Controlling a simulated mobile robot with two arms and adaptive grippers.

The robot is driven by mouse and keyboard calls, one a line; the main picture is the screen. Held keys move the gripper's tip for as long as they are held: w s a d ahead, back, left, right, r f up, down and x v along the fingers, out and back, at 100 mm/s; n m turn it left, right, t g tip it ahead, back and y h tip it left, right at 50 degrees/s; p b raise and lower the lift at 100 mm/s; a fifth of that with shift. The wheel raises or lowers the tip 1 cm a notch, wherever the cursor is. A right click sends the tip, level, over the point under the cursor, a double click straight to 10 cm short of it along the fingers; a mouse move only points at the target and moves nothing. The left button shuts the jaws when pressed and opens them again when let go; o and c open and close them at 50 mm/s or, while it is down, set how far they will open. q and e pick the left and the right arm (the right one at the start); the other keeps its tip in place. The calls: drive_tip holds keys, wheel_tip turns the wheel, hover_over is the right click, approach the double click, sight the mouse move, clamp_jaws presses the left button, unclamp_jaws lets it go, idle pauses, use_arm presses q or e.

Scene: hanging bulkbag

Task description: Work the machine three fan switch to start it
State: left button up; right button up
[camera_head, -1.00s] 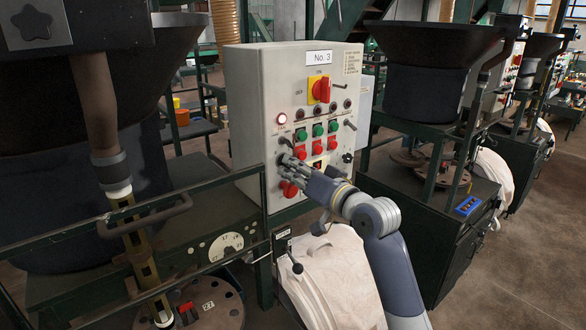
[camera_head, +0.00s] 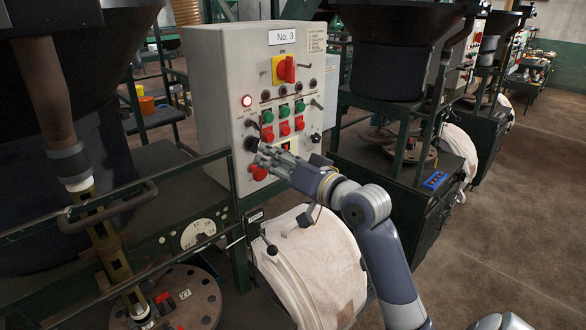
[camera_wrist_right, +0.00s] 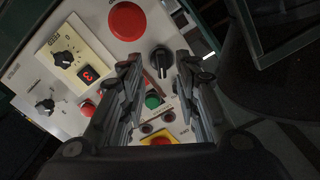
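The No. 3 control panel (camera_head: 215,100) is a grey box with a red rotary handle on a yellow plate (camera_head: 284,70), green and red buttons, and black selector knobs. A pale lamp (camera_head: 247,101) glows at its left. The labels are too small to tell which knob is the fan switch. My right gripper (camera_head: 264,158) is at the panel's lower left, beside a black knob (camera_head: 252,144). In the right wrist view the gripper (camera_wrist_right: 159,65) is open, with a black selector knob (camera_wrist_right: 161,60) between its fingertips, apparently untouched. My left gripper is out of view.
A large red button (camera_wrist_right: 128,20) and a cream dial module (camera_wrist_right: 70,57) lie near the fingers in the wrist view. A green rail (camera_head: 110,215) crosses at left. A white bag (camera_head: 310,260) sits below the panel. Open floor (camera_head: 500,240) is at right.

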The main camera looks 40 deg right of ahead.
drive_tip(key=s, duration=0.7)
drive_tip(key=shift+s+d, duration=0.25)
